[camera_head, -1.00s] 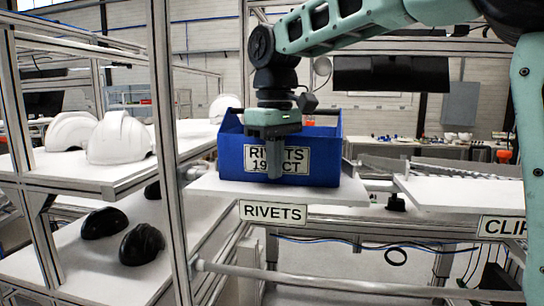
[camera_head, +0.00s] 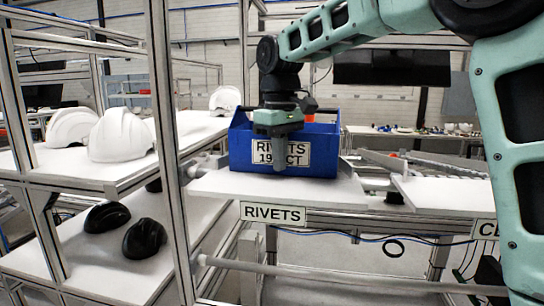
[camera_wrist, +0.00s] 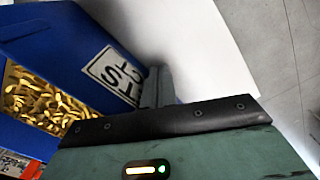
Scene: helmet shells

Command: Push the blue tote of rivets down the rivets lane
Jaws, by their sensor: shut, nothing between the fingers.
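The blue tote (camera_head: 325,152) with a white RIVETS label stands on the white lane board, set back from its front edge. In the wrist view the tote (camera_wrist: 60,30) shows at upper left with many gold rivets (camera_wrist: 40,98) inside. My gripper (camera_head: 280,168) points down at the tote's front face, its fingers shut and empty in front of the label, hiding part of it. In the wrist view the fingers (camera_wrist: 157,88) lie close beside the label; I cannot tell whether they touch the wall. The RIVETS lane sign (camera_head: 273,213) is on the board's front edge.
A frame post (camera_head: 163,120) stands left of the lane. Beyond it are shelves with white helmet shells (camera_head: 120,135) and black ones (camera_head: 144,238). A second white board (camera_head: 445,193) lies to the right. The lane board's front part (camera_head: 240,187) is bare.

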